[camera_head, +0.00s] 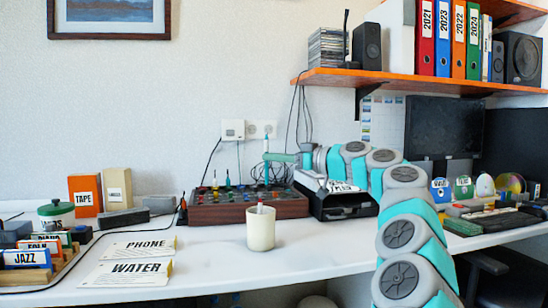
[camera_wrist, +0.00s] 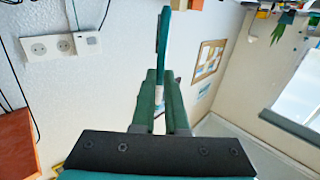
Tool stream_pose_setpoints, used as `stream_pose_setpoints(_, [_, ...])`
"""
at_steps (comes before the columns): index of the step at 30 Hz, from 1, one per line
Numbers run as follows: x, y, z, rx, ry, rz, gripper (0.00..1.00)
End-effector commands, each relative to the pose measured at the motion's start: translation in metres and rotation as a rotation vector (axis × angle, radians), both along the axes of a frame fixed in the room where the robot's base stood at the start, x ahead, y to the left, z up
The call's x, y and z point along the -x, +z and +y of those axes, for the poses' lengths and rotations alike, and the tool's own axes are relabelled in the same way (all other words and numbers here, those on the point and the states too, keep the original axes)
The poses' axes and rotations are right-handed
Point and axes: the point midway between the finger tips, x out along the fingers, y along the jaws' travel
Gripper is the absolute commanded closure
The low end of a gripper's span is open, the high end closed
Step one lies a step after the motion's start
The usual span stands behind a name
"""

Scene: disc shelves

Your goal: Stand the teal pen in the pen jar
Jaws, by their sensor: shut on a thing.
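The teal pen (camera_head: 266,144) is upright in my gripper (camera_head: 268,157), raised above the dark mixer. In the wrist view the teal pen (camera_wrist: 163,40) runs up from between the two green fingers of my gripper (camera_wrist: 160,78), which are shut on it. The pen jar (camera_head: 261,231) is a cream cup on the white desk, lower in the head view and slightly left of my gripper. The jar is not in the wrist view.
The mixer (camera_head: 240,209) with knobs and cables lies behind the jar. A black printer-like box (camera_head: 345,205) stands right of it. An orange shelf (camera_head: 420,83) hangs above right. Desk around the jar is clear.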

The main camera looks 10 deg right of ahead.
Motion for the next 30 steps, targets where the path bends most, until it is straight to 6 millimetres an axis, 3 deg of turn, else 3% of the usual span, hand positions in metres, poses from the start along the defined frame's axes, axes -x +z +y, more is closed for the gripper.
stream_pose_setpoints(30, [0.0,-0.077,0.0,0.001,0.001,0.0,1.0])
